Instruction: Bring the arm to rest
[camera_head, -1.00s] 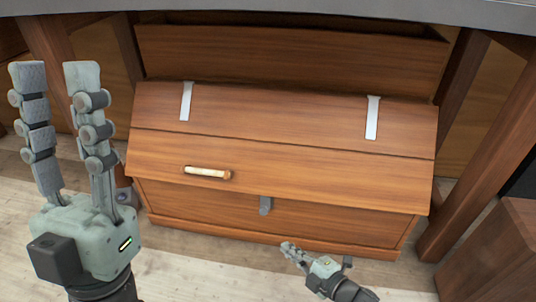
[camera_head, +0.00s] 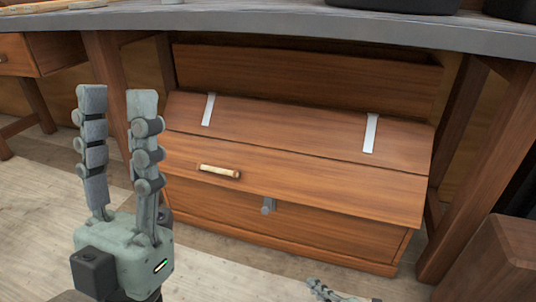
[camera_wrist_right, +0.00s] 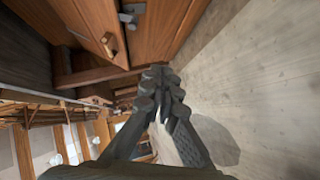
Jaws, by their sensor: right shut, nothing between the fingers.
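My left gripper (camera_head: 118,105) is raised upright at the left of the head view, its two fingers apart with nothing between them. My right gripper (camera_head: 322,292) shows only partly at the bottom edge of the head view, low in front of the chest. In the right wrist view my right gripper (camera_wrist_right: 165,85) has its fingers together and holds nothing. The wooden chest (camera_head: 290,180) has its sloped lid down, with a pale handle (camera_head: 219,171) and a grey latch (camera_head: 268,205) on its front.
A grey-topped workbench (camera_head: 300,22) spans above the chest, with wooden legs on both sides. A wooden block-like piece (camera_head: 495,262) stands at the lower right. The pale plank floor (camera_head: 225,265) in front of the chest is clear.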

